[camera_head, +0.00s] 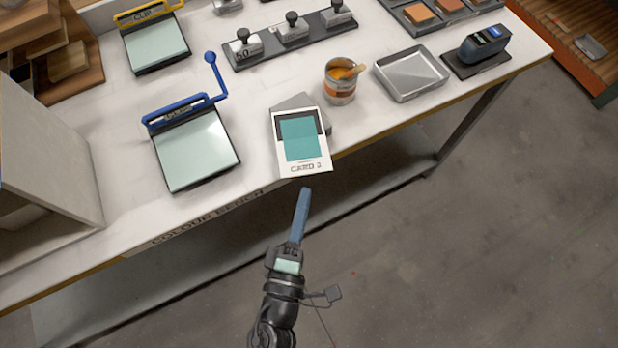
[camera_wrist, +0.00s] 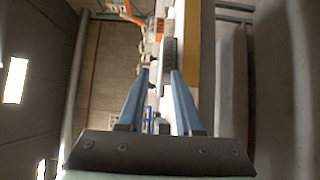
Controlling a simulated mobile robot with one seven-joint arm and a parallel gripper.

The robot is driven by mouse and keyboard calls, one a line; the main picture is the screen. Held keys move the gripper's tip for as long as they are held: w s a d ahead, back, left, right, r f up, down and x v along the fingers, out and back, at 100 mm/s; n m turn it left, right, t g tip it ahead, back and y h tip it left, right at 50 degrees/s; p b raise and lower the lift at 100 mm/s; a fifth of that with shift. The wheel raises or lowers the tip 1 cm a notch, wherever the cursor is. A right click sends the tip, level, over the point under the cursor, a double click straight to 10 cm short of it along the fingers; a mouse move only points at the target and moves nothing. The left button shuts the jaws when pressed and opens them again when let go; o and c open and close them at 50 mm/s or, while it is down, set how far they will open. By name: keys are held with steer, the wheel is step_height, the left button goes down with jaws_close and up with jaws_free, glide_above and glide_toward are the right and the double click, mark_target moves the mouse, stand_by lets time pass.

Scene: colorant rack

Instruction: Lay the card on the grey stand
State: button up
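The card (camera_head: 303,144) is white with a teal patch, a dark band and the print "CARD 3". It lies over the grey stand (camera_head: 292,103), a low block near the bench's front edge, covering most of it. The card's lower end reaches past the stand towards the bench edge. I cannot tell if it lies fully flat. My gripper (camera_head: 304,192) is just in front of the card's lower end, apart from it. In the wrist view my gripper (camera_wrist: 159,74) has its two blue fingers spread with nothing held between them.
On the bench (camera_head: 120,185) a blue-handled clip board (camera_head: 196,152) stands left of the card. An open paint tin (camera_head: 341,84) and a metal tray (camera_head: 411,74) stand behind it to the right. A dark handheld device (camera_head: 482,46) is farther right. Free floor lies in front.

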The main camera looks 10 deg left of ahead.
steer(key=w+r+m+h, duration=0.1)
steer(key=w+r+m, duration=0.4)
steer(key=r, duration=0.5)
steer(key=w+d+r+m+t+h, duration=0.1)
steer(key=w+r+m, duration=0.45)
steer(key=r, duration=0.45)
steer(key=w+r+m+h, duration=0.1)
steer(key=w+r+m, duration=0.45)
steer(key=r, duration=0.55)
steer(key=s+d+r+t+y, duration=0.1)
steer(key=s+r+t, duration=0.1)
steer(key=r, duration=0.7)
steer(key=s+d+r+m+t+y, duration=0.1)
steer(key=s+r+t, duration=0.2)
steer(key=r, duration=0.7)
steer(key=s+d+r+t+y, duration=0.1)
steer(key=s+r+t+y, duration=0.1)
steer(key=s+r, duration=0.4)
step_height(320, 180, up, 4)
steer(key=shift+s+d+r+t+b, duration=0.2)
steer(key=shift+r+t+b, duration=0.1)
steer(key=shift+t, duration=0.4)
